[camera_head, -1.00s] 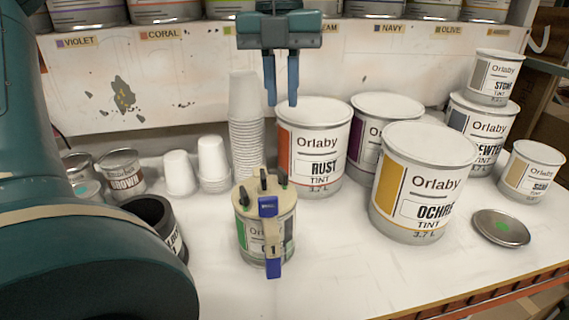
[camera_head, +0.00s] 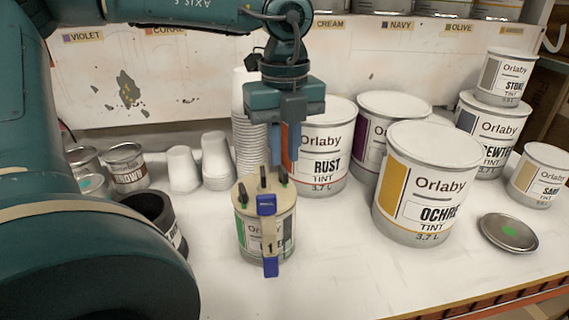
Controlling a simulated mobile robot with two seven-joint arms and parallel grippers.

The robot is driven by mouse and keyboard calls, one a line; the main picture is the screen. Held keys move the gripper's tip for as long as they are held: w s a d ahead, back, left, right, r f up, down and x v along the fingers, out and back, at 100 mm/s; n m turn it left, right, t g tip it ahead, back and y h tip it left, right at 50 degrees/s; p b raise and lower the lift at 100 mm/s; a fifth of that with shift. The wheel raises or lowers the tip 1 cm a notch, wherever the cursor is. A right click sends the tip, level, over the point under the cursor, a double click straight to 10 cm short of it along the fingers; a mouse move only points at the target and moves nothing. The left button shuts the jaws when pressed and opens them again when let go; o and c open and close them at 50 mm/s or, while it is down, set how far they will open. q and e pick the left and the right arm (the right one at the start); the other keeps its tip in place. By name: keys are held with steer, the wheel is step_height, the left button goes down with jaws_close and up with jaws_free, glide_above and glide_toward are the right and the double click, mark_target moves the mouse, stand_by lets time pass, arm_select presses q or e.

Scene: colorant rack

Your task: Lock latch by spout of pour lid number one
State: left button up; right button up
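The can with pour lid number one (camera_head: 266,222) stands upright on the white table, in the middle of the view. Its cream lid carries dark upright parts at the back and on the sides. A blue latch (camera_head: 266,205) sits at its front rim, and another blue piece (camera_head: 271,267) is low on the front strap, below the numeral 1. My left gripper (camera_head: 285,166) points down just above the back of the lid, its blue fingers close together. I cannot tell whether they touch the lid or each other. My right gripper is not in view.
The rust can (camera_head: 326,166) stands close behind on the right, and the ochre can (camera_head: 424,210) further right. Stacked white cups (camera_head: 250,140) stand behind the lid. A black container (camera_head: 160,212) is on the left. The table front is clear.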

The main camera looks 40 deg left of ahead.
mark_target(284, 170)
arm_select(q)
steer(key=shift+f, duration=1.8)
steer(key=shift+c, duration=0.6)
jaws_close()
steer(key=shift+f+b, duration=0.1)
steer(key=shift+b, duration=0.4)
steer(key=shift+m, duration=0.6)
steer(key=shift+o, duration=0.6)
jaws_free()
